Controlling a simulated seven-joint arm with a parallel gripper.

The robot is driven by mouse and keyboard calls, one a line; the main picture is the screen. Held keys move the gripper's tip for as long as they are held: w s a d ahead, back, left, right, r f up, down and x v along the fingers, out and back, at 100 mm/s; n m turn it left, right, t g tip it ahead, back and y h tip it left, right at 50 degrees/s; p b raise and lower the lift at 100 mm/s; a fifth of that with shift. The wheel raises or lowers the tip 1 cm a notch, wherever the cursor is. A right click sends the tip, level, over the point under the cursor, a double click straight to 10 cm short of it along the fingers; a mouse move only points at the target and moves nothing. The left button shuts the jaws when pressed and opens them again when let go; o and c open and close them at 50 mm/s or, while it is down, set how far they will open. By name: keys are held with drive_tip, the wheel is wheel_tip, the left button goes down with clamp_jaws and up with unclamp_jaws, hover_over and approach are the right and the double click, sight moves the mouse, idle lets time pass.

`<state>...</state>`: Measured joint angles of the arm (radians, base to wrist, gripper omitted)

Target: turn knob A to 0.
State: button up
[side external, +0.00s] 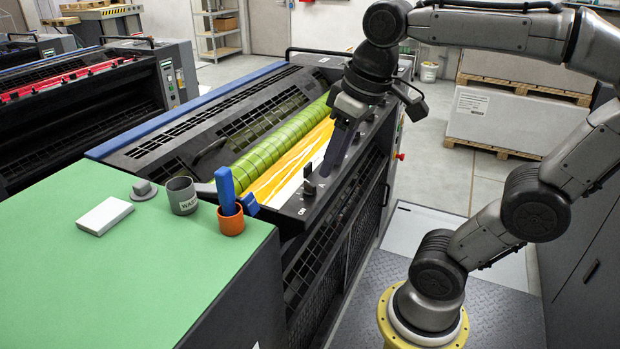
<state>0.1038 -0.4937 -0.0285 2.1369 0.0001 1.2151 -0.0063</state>
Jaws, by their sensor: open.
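A dark rail runs along the near side of the ink unit (345,190), beside the yellow ink and the green ribbed roller (270,140). A small dark upright knob (309,187) stands near the front end of the rail, with small white markings by it. The knob letters and dial numbers are too small to read, so I cannot tell which is knob A or where it points. My gripper (326,172) reaches down over the rail, just behind and right of this front knob. It is open and appears empty. Its fingers hide part of the rail; contact cannot be told.
A green-topped bench (130,265) at front left holds a white block (104,216), a grey cup (182,196) and an orange pot (231,220) with a blue-handled tool. A blue bar (190,110) edges the unit. Palleted boxes (520,120) stand at back right.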

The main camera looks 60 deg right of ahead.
drive_tip(key=w+d+r+m+g, duration=0.2)
drive_tip(key=w+d, duration=0.4)
drive_tip(key=w, duration=0.1)
drive_tip(key=m+g, duration=0.2)
approach(310, 183)
wheel_tip(310, 183, down, 8)
drive_tip(key=shift+s+d+f, duration=0.15)
drive_tip(key=shift+f, duration=0.1)
clamp_jaws()
